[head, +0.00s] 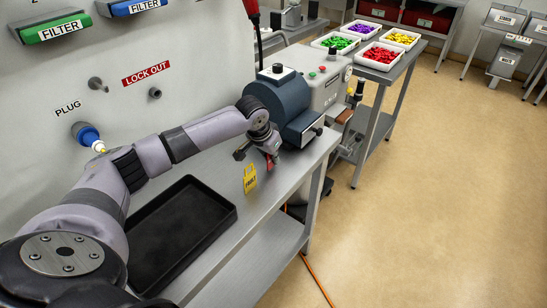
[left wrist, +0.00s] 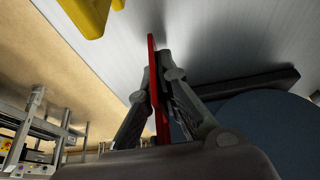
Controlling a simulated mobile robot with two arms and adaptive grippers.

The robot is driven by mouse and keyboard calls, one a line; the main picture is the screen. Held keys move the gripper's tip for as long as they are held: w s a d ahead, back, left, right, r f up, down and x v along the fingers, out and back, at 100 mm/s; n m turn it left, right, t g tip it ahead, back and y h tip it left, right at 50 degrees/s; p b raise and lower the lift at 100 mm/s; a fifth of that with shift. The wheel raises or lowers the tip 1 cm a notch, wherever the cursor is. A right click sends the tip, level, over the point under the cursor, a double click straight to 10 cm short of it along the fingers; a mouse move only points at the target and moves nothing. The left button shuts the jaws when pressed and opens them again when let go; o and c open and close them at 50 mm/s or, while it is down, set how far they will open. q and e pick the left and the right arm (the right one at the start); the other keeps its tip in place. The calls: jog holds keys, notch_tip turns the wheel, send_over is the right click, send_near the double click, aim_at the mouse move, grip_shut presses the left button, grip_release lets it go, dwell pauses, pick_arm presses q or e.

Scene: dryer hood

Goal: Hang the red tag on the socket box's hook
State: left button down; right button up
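My left gripper (head: 268,160) is low over the metal bench, beside the dark blue machine. It is shut on the red tag (left wrist: 151,55), which stands edge-on between the fingers in the left wrist view. In the head view only a small red piece of the tag (head: 270,162) shows at the fingertips. A yellow tag (head: 250,179) with dark print is just left of and below the gripper. The socket box and its hook cannot be made out for certain. My right gripper is not in view.
A black tray (head: 180,230) lies on the bench (head: 262,215). The dark blue machine (head: 284,103) stands close behind the gripper. The wall panel (head: 205,55) carries pegs, a LOCK OUT sign (head: 146,74) and a blue plug (head: 87,134). Open floor is at the right.

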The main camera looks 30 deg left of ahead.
pick_arm(q)
jog(key=shift+f, duration=0.55)
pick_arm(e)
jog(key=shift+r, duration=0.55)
pick_arm(q)
jog(key=shift+f, duration=0.2)
jog(key=c, duration=1.8)
grip_release()
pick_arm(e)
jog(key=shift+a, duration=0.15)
